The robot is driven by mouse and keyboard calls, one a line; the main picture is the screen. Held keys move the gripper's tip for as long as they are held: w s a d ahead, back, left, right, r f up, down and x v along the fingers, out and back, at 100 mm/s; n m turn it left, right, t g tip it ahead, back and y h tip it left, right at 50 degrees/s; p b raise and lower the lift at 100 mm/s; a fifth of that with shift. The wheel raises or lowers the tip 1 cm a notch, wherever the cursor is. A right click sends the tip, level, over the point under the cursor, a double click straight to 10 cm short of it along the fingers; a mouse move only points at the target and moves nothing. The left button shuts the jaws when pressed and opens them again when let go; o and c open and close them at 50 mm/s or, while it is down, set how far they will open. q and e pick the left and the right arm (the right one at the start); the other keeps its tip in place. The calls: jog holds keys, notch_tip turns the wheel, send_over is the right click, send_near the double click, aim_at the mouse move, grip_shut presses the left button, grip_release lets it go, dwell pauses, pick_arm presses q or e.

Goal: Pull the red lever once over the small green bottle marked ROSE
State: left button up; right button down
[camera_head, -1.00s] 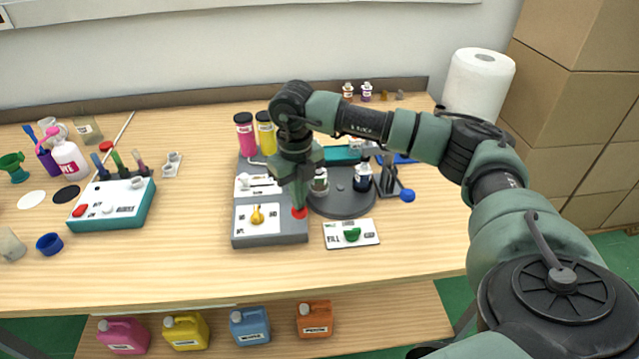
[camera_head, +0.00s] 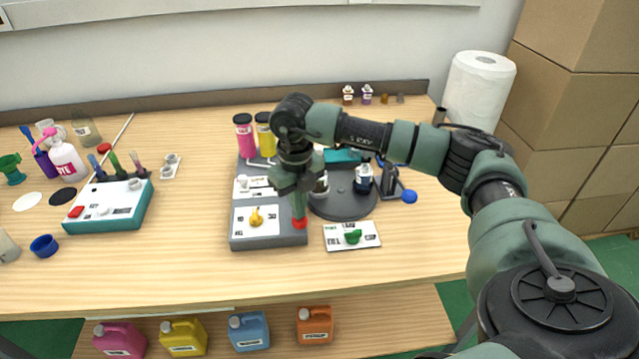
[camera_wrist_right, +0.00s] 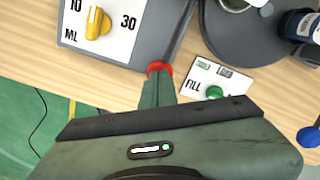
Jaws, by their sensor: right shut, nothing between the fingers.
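The red lever tip (camera_head: 300,225) shows at the right front edge of the grey dispenser (camera_head: 268,241). My right gripper (camera_head: 299,218) is shut with nothing between its fingers. Its fingertips are at the red tip, and in the right wrist view the red tip (camera_wrist_right: 160,66) shows just beyond them; I cannot tell if they touch. A small bottle (camera_head: 321,185) on the dark round turntable (camera_head: 343,207) is partly hidden by my gripper, and its label is not readable. A dark blue bottle (camera_head: 363,178) stands right of it. My left gripper is not in view.
A yellow dial (camera_head: 257,217) is on the dispenser's white face. A FILL card (camera_head: 337,244) with a green knob (camera_head: 353,237) lies to its right. Pink (camera_head: 243,136) and yellow (camera_head: 264,140) cylinders stand behind. The table front is clear.

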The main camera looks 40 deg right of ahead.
notch_tip(320, 180, up, 9)
jog(key=p, duration=0.6)
dwell(0.4)
dwell(1.1)
